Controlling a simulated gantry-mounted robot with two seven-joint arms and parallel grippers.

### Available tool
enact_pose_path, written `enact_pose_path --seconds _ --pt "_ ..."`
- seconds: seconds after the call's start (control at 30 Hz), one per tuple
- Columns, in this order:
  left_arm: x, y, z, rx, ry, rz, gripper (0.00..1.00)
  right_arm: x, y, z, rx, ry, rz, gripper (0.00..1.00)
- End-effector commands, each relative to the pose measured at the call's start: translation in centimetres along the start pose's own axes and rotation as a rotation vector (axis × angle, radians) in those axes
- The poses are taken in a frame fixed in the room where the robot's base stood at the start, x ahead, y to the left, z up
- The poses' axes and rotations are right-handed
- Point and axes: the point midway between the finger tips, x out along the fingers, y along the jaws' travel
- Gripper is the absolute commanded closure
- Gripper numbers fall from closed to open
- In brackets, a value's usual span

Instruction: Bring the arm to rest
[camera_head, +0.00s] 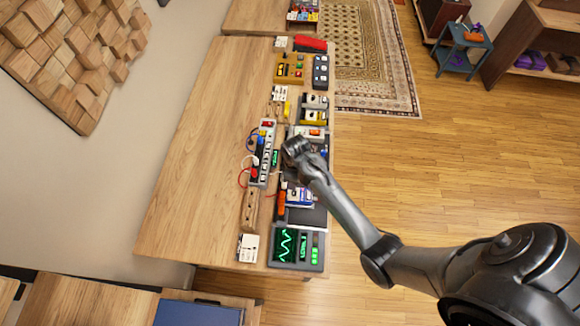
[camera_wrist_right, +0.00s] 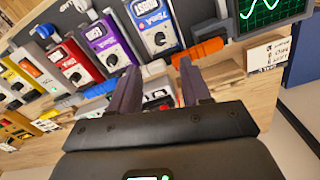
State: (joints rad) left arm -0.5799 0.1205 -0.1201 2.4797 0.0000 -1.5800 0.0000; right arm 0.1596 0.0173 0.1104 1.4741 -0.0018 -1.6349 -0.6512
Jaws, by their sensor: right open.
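My right arm (camera_head: 345,210) reaches in from the right over the long wooden table. Its wrist (camera_head: 297,150) is above the row of electronic devices, and the fingers are mostly hidden in the head view. In the right wrist view my right gripper (camera_wrist_right: 160,82) is open, its two dark fingers apart with nothing held between them. The fingers point toward the pedals and devices, including a blue pedal (camera_wrist_right: 156,26) and a purple pedal (camera_wrist_right: 110,47). I cannot tell whether they touch anything. My left gripper is not in view.
A power strip (camera_head: 264,153) with plugs and cables lies beside the wrist. An oscilloscope (camera_head: 296,248) with a green trace stands at the table's near end. An orange-handled tool (camera_wrist_right: 198,51) is close to the fingers. The left part of the table (camera_head: 205,150) is bare.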

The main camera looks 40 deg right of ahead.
Motion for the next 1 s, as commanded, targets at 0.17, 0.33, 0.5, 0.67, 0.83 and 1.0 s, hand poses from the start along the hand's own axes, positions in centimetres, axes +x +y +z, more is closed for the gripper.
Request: enact_pose_path --seconds 0.17,0.33,0.5,0.67,0.83,1.0 --pt "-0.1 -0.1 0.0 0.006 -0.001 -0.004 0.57 0.2 -0.2 0.3 0.0 -0.006 -0.004 0.52" --pt "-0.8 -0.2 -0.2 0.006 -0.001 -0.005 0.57 2.3 -1.9 3.5 -0.001 -0.065 -0.034 0.52" --pt "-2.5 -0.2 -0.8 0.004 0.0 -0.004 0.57 4.0 -6.1 10.7 -0.039 -0.16 -0.054 0.52" --pt "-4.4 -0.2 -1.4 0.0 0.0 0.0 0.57 0.0 -10.9 15.7 -0.066 -0.143 -0.002 0.52" --pt "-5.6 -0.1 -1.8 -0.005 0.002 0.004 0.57 -7.3 -15.1 16.8 0.009 -0.019 0.057 0.52" --pt "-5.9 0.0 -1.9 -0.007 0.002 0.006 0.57 -14.7 -16.9 14.9 0.136 0.161 0.094 0.52"
